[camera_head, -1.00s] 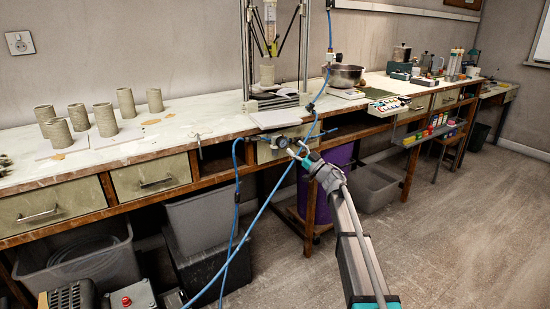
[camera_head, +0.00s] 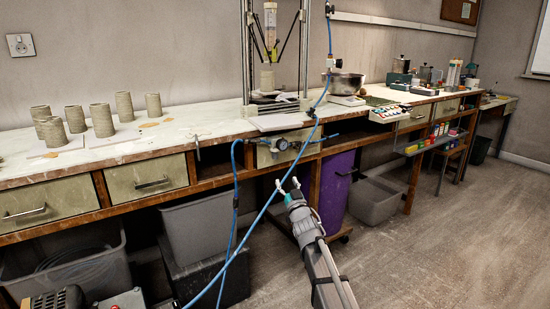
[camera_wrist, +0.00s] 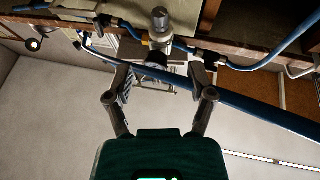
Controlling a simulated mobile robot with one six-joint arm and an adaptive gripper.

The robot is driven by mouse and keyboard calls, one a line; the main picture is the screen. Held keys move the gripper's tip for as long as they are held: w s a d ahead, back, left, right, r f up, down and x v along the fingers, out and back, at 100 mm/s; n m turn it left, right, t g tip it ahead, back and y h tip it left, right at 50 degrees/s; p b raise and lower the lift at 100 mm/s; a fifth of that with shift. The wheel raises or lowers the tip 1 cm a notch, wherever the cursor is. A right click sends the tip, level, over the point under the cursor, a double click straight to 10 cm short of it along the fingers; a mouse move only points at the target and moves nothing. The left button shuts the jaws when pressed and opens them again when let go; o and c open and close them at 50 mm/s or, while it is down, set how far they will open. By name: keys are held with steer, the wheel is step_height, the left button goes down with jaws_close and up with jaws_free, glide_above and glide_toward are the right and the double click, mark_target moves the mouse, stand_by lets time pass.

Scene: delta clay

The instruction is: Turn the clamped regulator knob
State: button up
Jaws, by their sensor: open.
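The regulator (camera_head: 282,144), with a round gauge and blue hoses, is fixed at the bench's front edge in the head view. In the wrist view its metal body (camera_wrist: 160,45) is at the top middle, with a grey cylindrical knob (camera_wrist: 160,17) at one end and a dark round gauge (camera_wrist: 156,60) beside it. My gripper (camera_head: 289,184) is open and empty, below and in front of the regulator in the head view. In the wrist view its two fingers (camera_wrist: 160,78) are spread, with the regulator beyond them, apart from it. Small details of the knob cannot be made out.
A blue hose (camera_head: 262,212) runs diagonally close to my gripper; it also crosses behind the right finger in the wrist view (camera_wrist: 265,112). A purple bin (camera_head: 337,190) stands under the bench. Clay cylinders (camera_head: 102,120) stand on the bench's left. The floor at right is clear.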

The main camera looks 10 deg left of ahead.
mark_target(276, 158)
steer(key=shift+w, duration=0.15)
steer(key=p+x, duration=0.5)
steer(key=x, duration=0.8)
steer(key=shift+w+a+r, duration=0.2)
steer(key=shift+a, duration=0.05)
jaws_close()
